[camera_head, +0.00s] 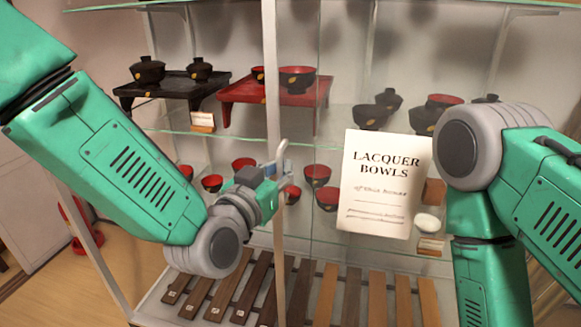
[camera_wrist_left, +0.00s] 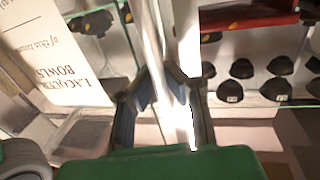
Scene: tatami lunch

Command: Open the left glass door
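The glass display cabinet has a pale vertical frame bar (camera_head: 272,75) in the middle of its front, with glass on both sides. A light grey handle (camera_head: 283,152) stands out at this bar at mid height. My left gripper (camera_head: 280,170) is at the handle, reaching in from the left. In the left wrist view, its two dark fingers (camera_wrist_left: 160,80) come together on either side of a bright upright bar, apparently shut on the handle. Exact finger contact is blurred by glare. The left door appears closed. My right arm shows at the right, but its gripper is out of view.
A "Lacquer Bowls" sign (camera_head: 383,185) is at the glass right of the handle. Behind the glass are a black tray table (camera_head: 172,88), a red tray table (camera_head: 240,92) and several bowls. Wooden slats lie at the bottom. Floor (camera_head: 130,275) is visible at lower left.

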